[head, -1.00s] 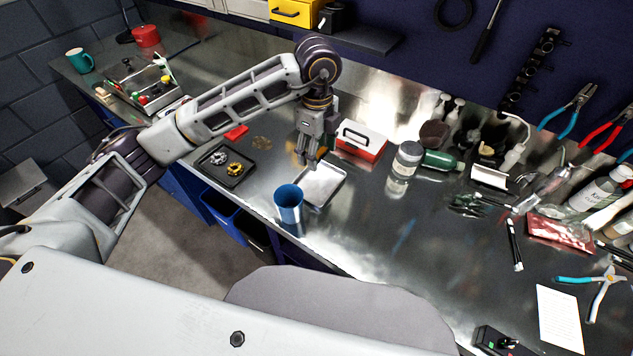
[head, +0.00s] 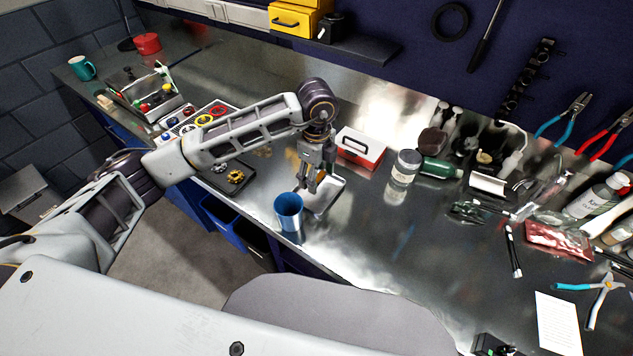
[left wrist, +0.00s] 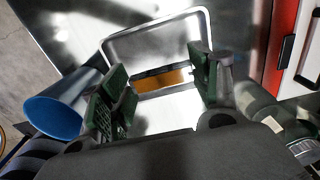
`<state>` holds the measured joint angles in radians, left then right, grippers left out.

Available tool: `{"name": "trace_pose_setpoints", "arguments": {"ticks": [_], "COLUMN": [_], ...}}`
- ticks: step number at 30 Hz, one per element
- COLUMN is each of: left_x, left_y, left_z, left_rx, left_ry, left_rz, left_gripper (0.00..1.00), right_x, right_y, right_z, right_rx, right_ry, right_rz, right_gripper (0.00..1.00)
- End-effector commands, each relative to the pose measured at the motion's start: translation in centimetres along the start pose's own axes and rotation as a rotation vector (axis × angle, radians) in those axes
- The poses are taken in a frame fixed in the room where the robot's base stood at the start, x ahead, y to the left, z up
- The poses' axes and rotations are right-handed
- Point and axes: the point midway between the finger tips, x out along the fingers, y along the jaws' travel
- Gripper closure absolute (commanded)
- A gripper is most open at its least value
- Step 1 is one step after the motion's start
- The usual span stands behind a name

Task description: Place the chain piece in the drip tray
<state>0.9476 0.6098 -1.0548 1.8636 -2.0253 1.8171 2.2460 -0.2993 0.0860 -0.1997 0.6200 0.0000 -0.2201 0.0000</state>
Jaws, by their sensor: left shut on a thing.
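My left gripper (head: 313,188) is over the drip tray (head: 331,197), a shallow silvery tray near the bench's front edge. In the left wrist view its green-padded fingers (left wrist: 158,88) stand apart, shut on the chain piece (left wrist: 162,79), which shows as a dark and orange-brown strip between them. The strip lies within the outline of the tray's rim (left wrist: 148,25). Whether it touches the tray floor I cannot tell. In the head view the fingers hide most of the piece. My right gripper is not in view.
A blue cup (head: 289,212) stands close in front of the tray, and left of the fingers in the wrist view (left wrist: 62,108). A red and white box (head: 360,148) is behind. A dark parts tray (head: 232,178) lies left; a jar (head: 404,168) and green bottle (head: 440,168) stand right.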

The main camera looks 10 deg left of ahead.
Motion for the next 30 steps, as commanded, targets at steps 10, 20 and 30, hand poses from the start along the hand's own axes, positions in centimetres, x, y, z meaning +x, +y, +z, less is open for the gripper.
{"name": "trace_pose_setpoints", "arguments": {"ticks": [10,20,30], "left_x": [0.2,3.0,3.9], "left_y": [0.0,0.1,0.0], "left_z": [0.0,0.0,0.0], "left_rx": [0.0,0.0,0.0], "left_ry": [0.0,-0.001,-0.001], "left_rz": [0.0,0.002,0.0], "left_gripper": [0.63,0.63,0.63], "right_x": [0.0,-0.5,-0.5], "right_y": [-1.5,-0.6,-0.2], "right_z": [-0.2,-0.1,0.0], "right_rx": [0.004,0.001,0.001], "right_ry": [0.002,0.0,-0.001], "right_rz": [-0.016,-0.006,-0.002], "right_gripper": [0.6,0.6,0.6]}}
